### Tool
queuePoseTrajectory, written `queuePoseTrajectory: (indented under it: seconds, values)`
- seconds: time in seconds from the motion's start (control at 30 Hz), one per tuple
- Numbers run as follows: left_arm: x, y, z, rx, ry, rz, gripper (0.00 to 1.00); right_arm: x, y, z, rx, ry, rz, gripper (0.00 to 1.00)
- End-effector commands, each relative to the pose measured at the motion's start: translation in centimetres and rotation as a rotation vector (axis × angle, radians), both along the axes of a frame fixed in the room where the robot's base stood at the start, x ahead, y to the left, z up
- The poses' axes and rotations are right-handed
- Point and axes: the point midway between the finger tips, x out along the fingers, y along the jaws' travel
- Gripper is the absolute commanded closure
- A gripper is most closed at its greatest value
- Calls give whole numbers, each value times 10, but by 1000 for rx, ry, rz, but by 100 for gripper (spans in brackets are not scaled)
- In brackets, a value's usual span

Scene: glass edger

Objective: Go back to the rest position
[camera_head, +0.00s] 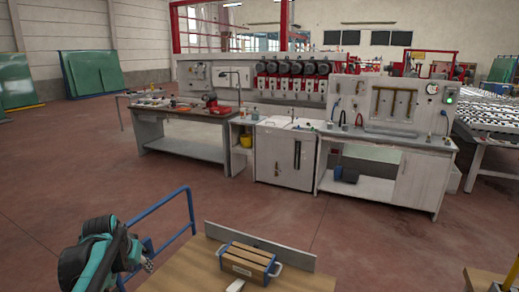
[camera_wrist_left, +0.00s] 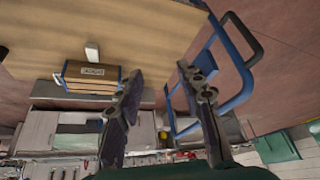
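My left gripper (camera_head: 148,262) is at the lower left of the head view, beside the blue rail and left of the wooden table. In the left wrist view, its two dark fingers (camera_wrist_left: 160,74) are spread apart with nothing between them, so it is open and empty. My right gripper does not show in either view.
A wooden box with a label (camera_head: 247,262) sits on the wooden table (camera_head: 195,272), which has a grey upright board (camera_head: 262,247) at its far edge. A blue tube rail (camera_head: 160,211) stands close to my left gripper. Workbenches (camera_head: 286,155) stand beyond open red floor.

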Motion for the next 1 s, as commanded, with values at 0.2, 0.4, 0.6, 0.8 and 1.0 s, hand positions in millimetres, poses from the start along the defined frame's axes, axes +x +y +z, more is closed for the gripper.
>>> queuePoseTrajectory:
  seconds: [0.2,0.4,0.6,0.8,1.0]
  values:
    - [-77,-103,1,5,-53,-52,62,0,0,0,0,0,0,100]
    - [-149,-165,-26,-1,-105,-96,62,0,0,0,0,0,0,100]
    - [-193,-193,-56,-14,-141,-122,62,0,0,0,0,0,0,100]
    - [-205,-200,-65,-18,-153,-130,62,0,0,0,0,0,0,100]
    - [-204,-200,-65,-18,-152,-129,62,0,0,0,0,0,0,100]
